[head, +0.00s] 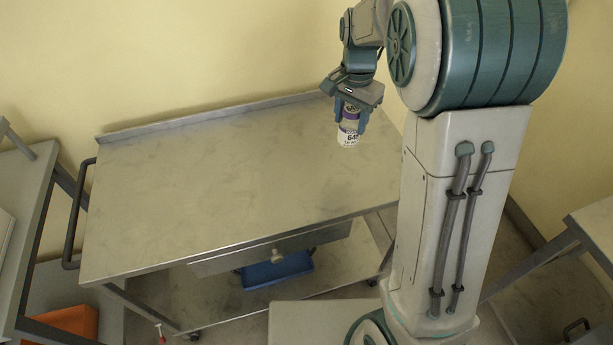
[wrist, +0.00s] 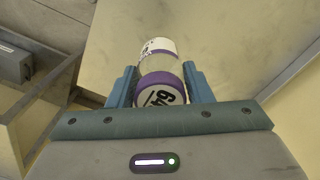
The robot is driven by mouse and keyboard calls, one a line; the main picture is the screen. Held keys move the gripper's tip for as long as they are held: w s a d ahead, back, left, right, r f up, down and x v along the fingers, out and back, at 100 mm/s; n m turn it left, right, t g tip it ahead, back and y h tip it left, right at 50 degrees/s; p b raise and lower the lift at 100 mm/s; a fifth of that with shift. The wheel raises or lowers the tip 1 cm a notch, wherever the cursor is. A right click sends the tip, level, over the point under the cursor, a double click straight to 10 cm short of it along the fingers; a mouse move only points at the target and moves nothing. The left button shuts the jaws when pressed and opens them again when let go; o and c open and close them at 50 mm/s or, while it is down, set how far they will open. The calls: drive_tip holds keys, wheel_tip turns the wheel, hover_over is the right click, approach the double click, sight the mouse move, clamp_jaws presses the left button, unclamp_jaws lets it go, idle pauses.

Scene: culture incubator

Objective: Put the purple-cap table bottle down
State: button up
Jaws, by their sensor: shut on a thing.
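The purple-cap bottle (head: 349,130) is clear and white with a purple band and black lettering. In the head view it hangs upright or nearly so in my gripper (head: 350,117), over the right part of the metal table (head: 210,180). In the wrist view the bottle (wrist: 160,75) sits between the two blue fingers of my gripper (wrist: 160,88), which are shut on it. The cap end with black characters faces the wrist camera. The table surface shows beyond the bottle. I cannot tell how large the gap is between the bottle's base and the table.
The table top is bare, with a raised back edge and a handle (head: 77,215) on its left. Below are a drawer (head: 272,250) and a blue tray (head: 275,270). Another bench (head: 25,220) stands left, with an orange bin (head: 65,322) beneath. A third surface (head: 595,225) is at right.

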drive_tip(key=shift+s+a+f+p, duration=0.3)
drive_tip(key=shift+s+a+f, duration=0.25)
drive_tip(key=shift+a+f, duration=1.2)
drive_tip(key=shift+s+a+f+p, duration=0.25)
drive_tip(key=shift+s+a+f, duration=0.25)
drive_tip(key=shift+a+f, duration=1.25)
drive_tip(key=shift+s+a+f+p, duration=0.3)
drive_tip(key=shift+s+a+f, duration=0.25)
drive_tip(key=shift+a+f, duration=1.2)
drive_tip(key=shift+f, duration=0.2)
drive_tip(key=o, duration=1)
drive_tip(key=shift+r, duration=0.1)
drive_tip(key=shift+o, duration=0.2)
wheel_tip(320, 180, up, 12)
drive_tip(key=shift+r, duration=0.2)
